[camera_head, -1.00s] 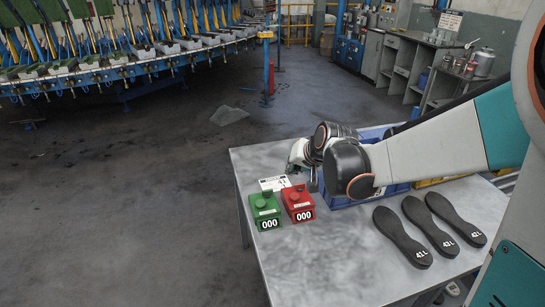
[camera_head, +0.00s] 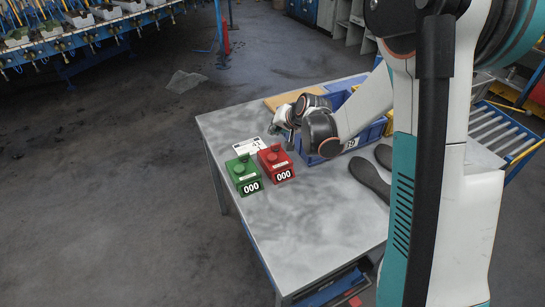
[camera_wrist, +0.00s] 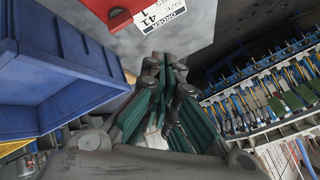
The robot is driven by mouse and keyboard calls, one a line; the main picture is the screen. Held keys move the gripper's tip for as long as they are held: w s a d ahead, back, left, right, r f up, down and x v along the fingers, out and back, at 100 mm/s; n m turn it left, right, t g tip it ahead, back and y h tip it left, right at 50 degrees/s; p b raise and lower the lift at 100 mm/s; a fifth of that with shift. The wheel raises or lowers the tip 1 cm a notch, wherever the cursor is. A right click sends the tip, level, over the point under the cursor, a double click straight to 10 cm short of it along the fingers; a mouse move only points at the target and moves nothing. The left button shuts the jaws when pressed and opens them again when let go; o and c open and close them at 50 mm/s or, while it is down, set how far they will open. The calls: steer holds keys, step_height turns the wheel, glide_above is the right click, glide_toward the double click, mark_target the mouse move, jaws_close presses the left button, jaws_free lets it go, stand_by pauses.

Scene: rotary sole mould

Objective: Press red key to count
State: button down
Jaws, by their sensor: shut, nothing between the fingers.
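A red counter box (camera_head: 276,165) with a round red key (camera_head: 273,153) on top stands on the grey table, its display reading 000. A green counter box (camera_head: 244,177) with a green key, also reading 000, stands just left of it. My gripper (camera_head: 288,138) is shut and empty, behind and slightly right of the red box, apart from the key as far as I can see. In the wrist view my gripper's closed fingers (camera_wrist: 168,62) point towards the table near a white order card (camera_wrist: 158,14). Part of the red box (camera_wrist: 108,14) shows at the top edge.
The order card (camera_head: 248,147) lies behind the boxes. A blue bin (camera_head: 368,138) stands right of my gripper, close beside it in the wrist view (camera_wrist: 55,75). Dark soles (camera_head: 368,178) lie at the right, partly hidden by my arm. The table front is clear.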

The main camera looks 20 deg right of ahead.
mark_target(275, 156)
steer(key=shift+f, duration=0.1)
steer(key=shift+f+b, duration=3.05)
steer(key=shift+f, duration=1.25)
steer(key=shift+f+b, duration=0.45)
steer(key=shift+b, duration=0.05)
steer(key=shift+f+b, duration=0.45)
steer(key=shift+f, duration=0.1)
steer(key=shift+r, duration=0.2)
steer(key=shift+r+p, duration=0.6)
steer(key=shift+r, duration=0.2)
steer(key=shift+r, duration=0.1)
steer(key=shift+r+p, duration=1.6)
steer(key=shift+r, duration=0.85)
